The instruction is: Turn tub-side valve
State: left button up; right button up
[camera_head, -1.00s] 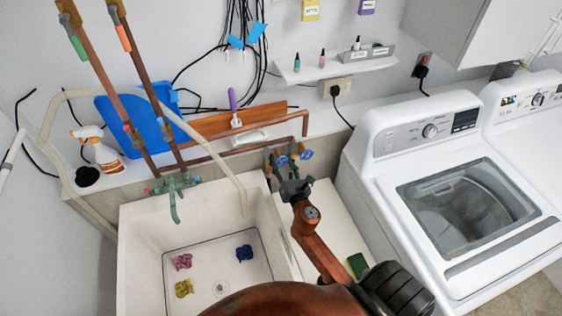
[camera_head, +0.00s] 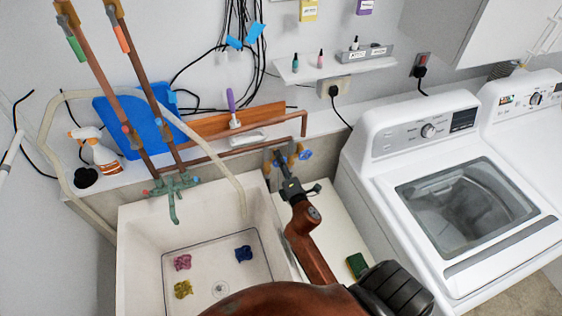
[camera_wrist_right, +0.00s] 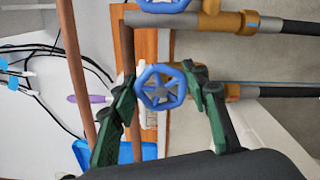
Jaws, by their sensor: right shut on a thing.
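Two blue valve wheels sit on brass fittings on the wall between the tub (camera_head: 130,245) and the washing machine. In the wrist view the tub-side valve (camera_wrist_right: 161,88) is the lower wheel, and it lies between the two green-padded fingers of my right gripper (camera_wrist_right: 160,76). The gripper is shut on this wheel. The other valve (camera_wrist_right: 163,4) is cut off at the top of that view. In the head view my right gripper (camera_head: 283,166) reaches up to the fittings and hides the tub-side wheel; the other valve (camera_head: 305,154) shows just right of it. My left gripper is out of view.
The washing machine (camera_head: 400,150) stands close on the right. Copper pipes (camera_head: 270,128) and a wooden board (camera_head: 205,122) run along the wall behind. A pale hose (camera_head: 217,158) arcs over the tub, near the green faucet (camera_head: 174,190).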

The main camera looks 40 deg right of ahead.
jog(key=shift+f+m, duration=0.1)
jog(key=shift+m, duration=1.4)
jog(key=o, duration=1.2)
jog(key=shift+c, duration=0.2)
jog(key=shift+s, duration=0.2)
jog(key=v, duration=0.7)
